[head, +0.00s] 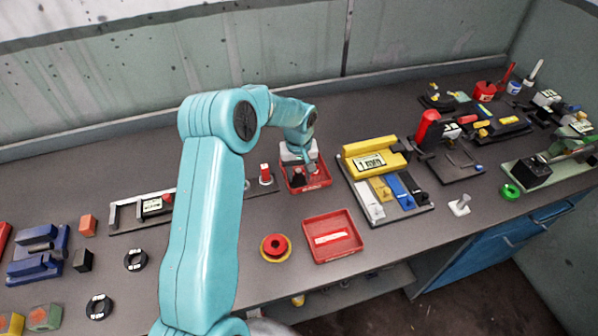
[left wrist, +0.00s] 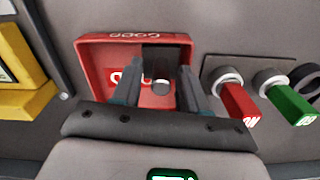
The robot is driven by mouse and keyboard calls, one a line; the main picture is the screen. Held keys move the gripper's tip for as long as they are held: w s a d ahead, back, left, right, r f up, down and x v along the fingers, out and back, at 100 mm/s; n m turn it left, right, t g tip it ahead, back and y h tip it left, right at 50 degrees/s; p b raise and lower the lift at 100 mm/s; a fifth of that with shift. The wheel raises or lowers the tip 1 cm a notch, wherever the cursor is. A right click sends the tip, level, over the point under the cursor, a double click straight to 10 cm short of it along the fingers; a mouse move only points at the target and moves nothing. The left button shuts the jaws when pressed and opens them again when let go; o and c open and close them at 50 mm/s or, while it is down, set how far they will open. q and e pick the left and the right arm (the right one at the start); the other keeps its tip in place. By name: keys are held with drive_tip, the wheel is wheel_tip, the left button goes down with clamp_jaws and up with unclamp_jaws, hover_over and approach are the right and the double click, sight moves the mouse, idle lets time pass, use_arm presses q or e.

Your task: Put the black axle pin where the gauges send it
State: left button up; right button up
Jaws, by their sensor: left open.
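My left gripper (head: 298,167) is over the far red tray (head: 318,184), pointing down into it. In the left wrist view the gripper (left wrist: 158,92) is open, with one finger on each side of a dark pin (left wrist: 160,72). The pin is inside the red tray (left wrist: 92,62), whose wall reads GOOD; whether it touches a finger or the floor is unclear. A gauge plate (left wrist: 240,68) beside the tray carries a red NO tag (left wrist: 238,103) and a green tag (left wrist: 293,104). In the head view a red tag (head: 265,170) shows on that plate, partly hidden by my arm. My right gripper is not seen.
A second red tray (head: 345,252) with a pale label lies nearer the front edge. A red button on a yellow base (head: 263,250) stands left of it. A yellow device (head: 374,147) stands right of the far tray. Several other tools crowd both ends of the bench.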

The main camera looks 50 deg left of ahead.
sight(298, 171)
use_arm(q)
drive_tip(key=shift+a+r, duration=0.1)
drive_tip(key=shift+r, duration=0.3)
wheel_tip(298, 171, up, 12)
drive_tip(key=b, duration=0.2)
drive_tip(key=shift+f, duration=0.2)
idle(0.4)
